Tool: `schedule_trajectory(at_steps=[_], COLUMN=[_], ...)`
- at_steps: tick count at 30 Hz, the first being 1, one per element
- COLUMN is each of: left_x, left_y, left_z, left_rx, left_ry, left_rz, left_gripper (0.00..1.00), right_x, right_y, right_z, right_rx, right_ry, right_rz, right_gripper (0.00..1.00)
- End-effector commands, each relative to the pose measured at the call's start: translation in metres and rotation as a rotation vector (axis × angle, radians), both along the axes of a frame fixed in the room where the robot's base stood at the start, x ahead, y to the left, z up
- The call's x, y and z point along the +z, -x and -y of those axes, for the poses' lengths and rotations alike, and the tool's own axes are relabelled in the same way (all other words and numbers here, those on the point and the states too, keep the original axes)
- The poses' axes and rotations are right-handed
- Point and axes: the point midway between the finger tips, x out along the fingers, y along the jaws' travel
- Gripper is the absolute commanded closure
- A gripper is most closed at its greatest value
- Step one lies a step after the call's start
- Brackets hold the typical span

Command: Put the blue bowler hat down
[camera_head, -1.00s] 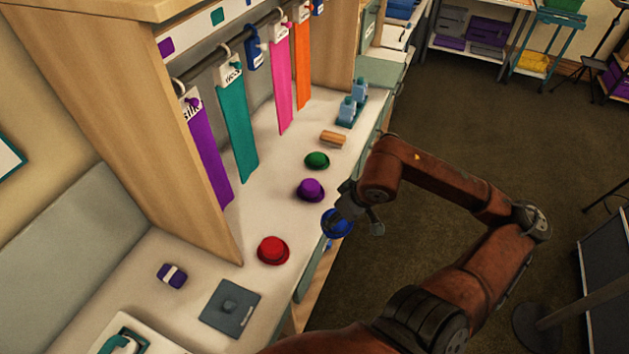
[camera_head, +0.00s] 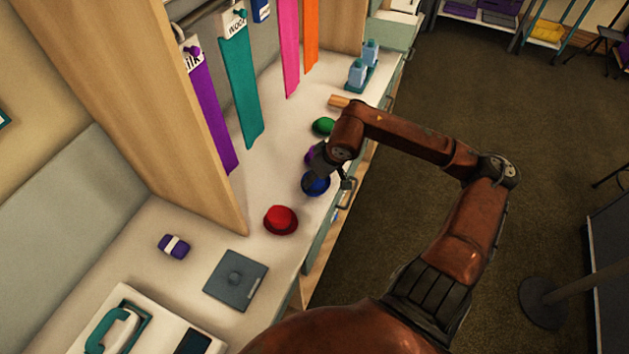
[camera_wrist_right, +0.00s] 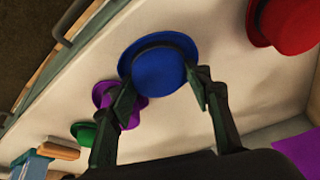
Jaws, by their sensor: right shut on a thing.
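The blue bowler hat (camera_head: 317,184) is in my right gripper (camera_head: 333,177), at the front edge of the white counter (camera_head: 262,175). In the right wrist view the blue hat (camera_wrist_right: 158,70) sits between the two fingers of the right gripper (camera_wrist_right: 160,92), which are shut on it. I cannot tell whether its brim touches the counter. The red hat (camera_head: 281,220) stands nearer me on the counter. The purple hat (camera_head: 309,156) is partly hidden behind the gripper. The green hat (camera_head: 323,126) stands further back. My left gripper is not in view.
A wooden block (camera_head: 339,101) and blue bottles (camera_head: 364,65) stand at the far end. Coloured strips (camera_head: 241,90) hang at the back.

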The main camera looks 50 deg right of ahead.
Motion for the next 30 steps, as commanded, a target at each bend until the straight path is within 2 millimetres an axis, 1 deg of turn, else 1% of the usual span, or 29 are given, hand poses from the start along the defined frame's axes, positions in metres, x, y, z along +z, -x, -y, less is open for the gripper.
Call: schedule_trajectory(at_steps=[1, 3, 11, 14, 15, 21, 22, 30], left_x=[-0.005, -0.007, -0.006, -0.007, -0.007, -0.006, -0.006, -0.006], left_y=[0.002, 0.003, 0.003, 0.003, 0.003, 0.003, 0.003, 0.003], left_z=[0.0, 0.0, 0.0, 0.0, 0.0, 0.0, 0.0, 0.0], left_rx=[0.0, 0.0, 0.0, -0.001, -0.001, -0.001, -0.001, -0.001], left_ry=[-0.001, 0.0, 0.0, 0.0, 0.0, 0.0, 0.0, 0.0], left_rz=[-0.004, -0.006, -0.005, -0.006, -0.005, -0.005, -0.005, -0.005], left_gripper=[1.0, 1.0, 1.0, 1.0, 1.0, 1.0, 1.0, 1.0], right_x=[-0.012, -0.02, -0.019, -0.022, -0.021, -0.021, -0.021, -0.02], right_y=[0.001, 0.0, 0.001, 0.001, 0.001, 0.001, 0.001, 0.001], right_z=[-0.001, -0.001, 0.0, 0.0, 0.0, 0.0, 0.0, 0.0], right_rx=[-0.001, 0.0, 0.001, 0.001, 0.001, 0.0, 0.0, 0.0], right_ry=[-0.005, -0.003, 0.0, 0.001, 0.0, 0.0, 0.0, 0.0], right_rz=[-0.003, -0.003, -0.002, -0.003, -0.003, -0.002, -0.002, -0.001], right_gripper=[0.69, 0.69, 0.69, 0.69, 0.52, 0.38, 0.37, 0.37])
